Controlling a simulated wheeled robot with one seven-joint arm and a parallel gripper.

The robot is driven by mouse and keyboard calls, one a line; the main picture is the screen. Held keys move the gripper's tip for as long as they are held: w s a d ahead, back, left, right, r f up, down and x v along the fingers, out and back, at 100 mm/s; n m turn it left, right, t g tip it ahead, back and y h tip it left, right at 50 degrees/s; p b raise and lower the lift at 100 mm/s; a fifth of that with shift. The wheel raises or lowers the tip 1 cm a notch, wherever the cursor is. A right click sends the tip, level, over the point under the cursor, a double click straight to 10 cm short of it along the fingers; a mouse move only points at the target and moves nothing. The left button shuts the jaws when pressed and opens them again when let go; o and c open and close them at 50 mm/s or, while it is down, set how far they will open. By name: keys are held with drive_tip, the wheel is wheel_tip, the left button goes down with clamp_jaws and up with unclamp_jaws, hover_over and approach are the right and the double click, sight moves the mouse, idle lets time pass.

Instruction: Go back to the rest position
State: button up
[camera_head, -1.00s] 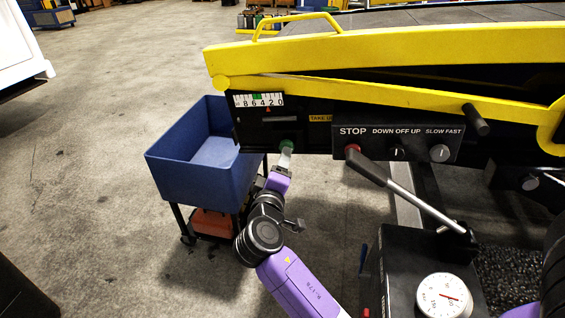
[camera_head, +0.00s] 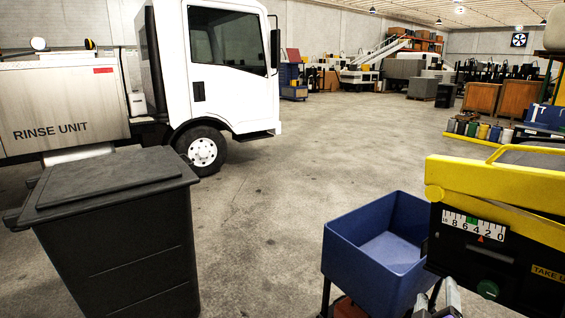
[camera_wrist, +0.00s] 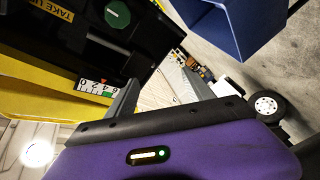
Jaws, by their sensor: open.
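My gripper (camera_head: 438,297) shows at the bottom edge of the head view, just left of the belt loader's black side panel (camera_head: 462,262). In the wrist view my gripper's two grey fingers (camera_wrist: 158,88) stand apart with nothing between them. The round green knob (camera_head: 488,289) on the panel is clear of the fingers; it also shows at the top of the wrist view (camera_wrist: 117,14). The rest of my arm is out of the head view.
A blue cart (camera_head: 345,262) stands close to the left of my gripper. A black bin (camera_head: 120,240) is at the front left, with a white truck (camera_head: 235,85) behind it. The yellow loader rail (camera_head: 490,190) is on the right. Open floor lies in the middle.

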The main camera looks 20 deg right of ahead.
drive_tip(key=s+a+f+n+t+y, duration=0.1)
drive_tip(key=s+a+f+t+y, duration=0.1)
drive_tip(key=s+a+y, duration=0.5)
drive_tip(key=s+a+f+t+y, duration=0.2)
drive_tip(key=s+a+t, duration=0.15)
drive_tip(key=a, duration=0.65)
drive_tip(key=s+a+m+g+y, duration=0.1)
drive_tip(key=s+a, duration=0.2)
drive_tip(key=s, duration=0.8)
drive_tip(key=s+a+m+g+y, duration=0.2)
drive_tip(key=s+a, duration=0.2)
drive_tip(key=s, duration=0.7)
drive_tip(key=shift+s+f, duration=0.2)
drive_tip(key=shift+f, duration=0.25)
drive_tip(key=shift+c, duration=0.4)
